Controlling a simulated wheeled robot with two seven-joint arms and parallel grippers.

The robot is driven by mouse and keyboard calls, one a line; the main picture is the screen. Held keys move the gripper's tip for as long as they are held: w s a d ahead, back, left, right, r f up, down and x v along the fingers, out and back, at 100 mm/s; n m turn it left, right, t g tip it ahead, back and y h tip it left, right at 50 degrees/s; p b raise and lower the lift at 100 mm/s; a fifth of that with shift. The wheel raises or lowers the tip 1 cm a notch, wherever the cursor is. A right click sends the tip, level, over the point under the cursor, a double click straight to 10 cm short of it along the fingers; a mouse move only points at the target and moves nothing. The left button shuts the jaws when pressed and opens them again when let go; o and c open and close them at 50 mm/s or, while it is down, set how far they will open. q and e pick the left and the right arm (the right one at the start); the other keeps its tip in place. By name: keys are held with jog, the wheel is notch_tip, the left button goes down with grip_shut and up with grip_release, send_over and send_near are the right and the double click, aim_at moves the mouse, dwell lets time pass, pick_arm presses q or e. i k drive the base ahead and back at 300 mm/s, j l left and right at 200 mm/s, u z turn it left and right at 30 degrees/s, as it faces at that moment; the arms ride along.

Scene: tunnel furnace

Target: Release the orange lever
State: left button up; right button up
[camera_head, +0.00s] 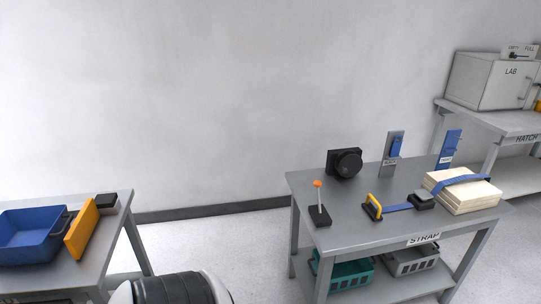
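A thin upright lever with an orange ball knob (318,184) stands on a small black base (320,216) at the left front of the grey table labelled STRAP (345,237). It leans very slightly to the left. To its right, a yellow-orange looped handle (373,207) sits at the end of a blue strap (398,207). The strap runs through a grey-black block (422,201) toward a stack of pale boards (463,190) and passes over it. Neither of my grippers shows in the view, and nothing is seen touching the lever or the handle.
A black box with a round dial (345,164) and blue-fronted upright plates (396,147) stand at the table's back. Teal (345,274) and grey baskets (410,261) sit below. At left, another table holds a blue bin (30,235) and orange panel (82,230).

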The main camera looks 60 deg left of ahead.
aim_at(317, 184)
jog(key=u, duration=1.65)
jog(key=i+l+u, duration=0.3)
jog(key=i+l, duration=0.15)
jog(key=l, duration=0.15)
jog(key=i+l+u, duration=0.35)
jog(key=l, duration=0.4)
jog(key=i+l+u, duration=0.15)
jog(key=l, duration=0.25)
jog(key=i, duration=0.1)
